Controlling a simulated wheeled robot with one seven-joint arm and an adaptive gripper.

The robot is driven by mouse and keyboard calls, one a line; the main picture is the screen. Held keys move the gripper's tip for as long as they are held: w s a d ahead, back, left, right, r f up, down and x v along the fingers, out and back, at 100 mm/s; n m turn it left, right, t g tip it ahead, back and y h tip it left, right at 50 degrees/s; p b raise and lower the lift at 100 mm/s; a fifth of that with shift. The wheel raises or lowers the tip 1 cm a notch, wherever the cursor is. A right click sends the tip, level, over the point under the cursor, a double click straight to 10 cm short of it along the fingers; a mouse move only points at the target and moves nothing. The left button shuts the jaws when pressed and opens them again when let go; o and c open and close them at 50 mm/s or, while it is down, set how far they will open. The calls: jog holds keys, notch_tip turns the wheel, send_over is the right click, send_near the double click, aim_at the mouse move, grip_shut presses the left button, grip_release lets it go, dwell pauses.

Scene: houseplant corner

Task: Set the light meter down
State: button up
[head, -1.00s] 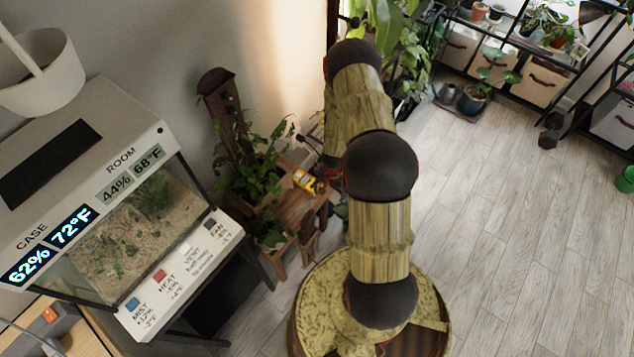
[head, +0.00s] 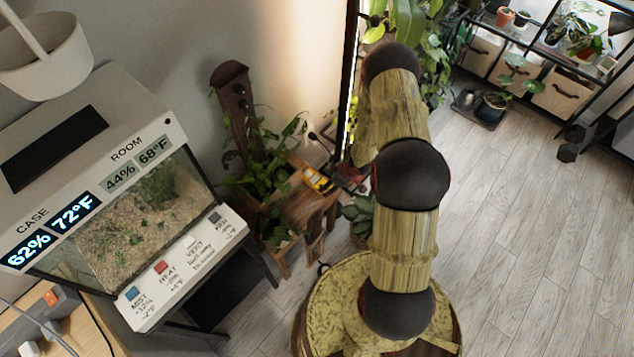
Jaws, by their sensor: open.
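The light meter, a small yellow device with a dark face (head: 318,180), lies on the wooden plant stand (head: 303,208) in the head view. My gripper (head: 342,177), small and partly hidden behind my arm, is just to the right of the meter. It is open, and a narrow gap seems to separate it from the meter. The fingertips are too small to make out clearly.
A glass terrarium case (head: 130,230) with a lit display fills the left. Leafy plants (head: 262,165) crowd the stand's back and left. A black shelf rack with bins (head: 560,95) stands at the far right. The wooden floor (head: 520,220) on the right is clear.

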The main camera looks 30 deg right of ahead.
jog(key=b+x, duration=0.3)
jog(key=x, duration=0.3)
jog(key=shift+f, duration=0.3)
jog(key=shift+r, duration=0.1)
jog(key=shift+c, duration=0.9)
jog(key=c, duration=1.3)
jog(key=shift+r, duration=0.15)
notch_tip(320, 180, up, 18)
jog(key=p, duration=0.8)
jog(key=shift+p, duration=0.3)
